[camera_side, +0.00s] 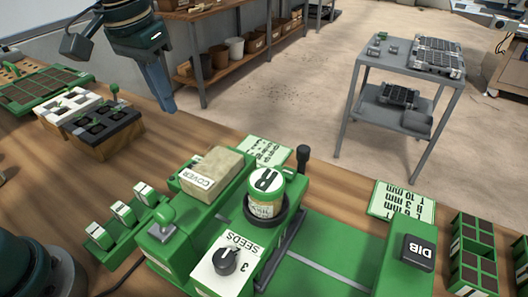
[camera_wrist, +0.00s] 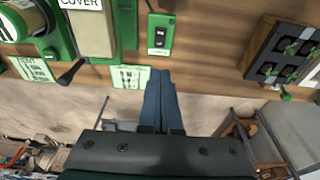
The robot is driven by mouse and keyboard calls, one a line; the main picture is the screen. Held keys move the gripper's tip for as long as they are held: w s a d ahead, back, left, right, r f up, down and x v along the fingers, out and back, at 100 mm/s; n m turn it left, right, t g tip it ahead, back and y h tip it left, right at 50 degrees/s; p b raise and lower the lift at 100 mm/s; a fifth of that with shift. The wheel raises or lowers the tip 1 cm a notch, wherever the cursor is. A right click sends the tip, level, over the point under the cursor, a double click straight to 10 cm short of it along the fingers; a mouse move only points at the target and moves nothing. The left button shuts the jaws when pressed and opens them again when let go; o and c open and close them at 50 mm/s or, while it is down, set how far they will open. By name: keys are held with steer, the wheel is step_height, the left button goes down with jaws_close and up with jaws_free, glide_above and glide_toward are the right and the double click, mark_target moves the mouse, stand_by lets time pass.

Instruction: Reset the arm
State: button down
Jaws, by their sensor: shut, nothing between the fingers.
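My gripper (camera_side: 168,108) is at the upper left of the side view, above the wooden bench near its far edge. Its blue fingers point down, shut and empty. In the wrist view the closed fingers (camera_wrist: 160,75) point toward a small green switch box (camera_wrist: 161,33) on the bench. The green seeder machine (camera_side: 178,250) stands at the front middle of the side view, apart from my gripper. It carries a jar marked R (camera_side: 266,195), a COVER block (camera_side: 211,170) and a SEEDS dial (camera_side: 227,262).
A seedling tray on a black block (camera_side: 105,130) and a green tray (camera_side: 35,90) lie left of my gripper. A DIB block (camera_side: 416,252) and dark cell trays (camera_side: 475,255) are at the right. A grey cart (camera_side: 405,75) and a pot shelf (camera_side: 225,30) stand beyond the bench.

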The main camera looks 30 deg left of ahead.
steer(key=s+r+t, duration=0.3)
steer(key=s, duration=0.7)
steer(key=s+f, duration=0.5)
steer(key=shift+a+f, duration=0.15)
steer(key=shift+f, duration=0.05)
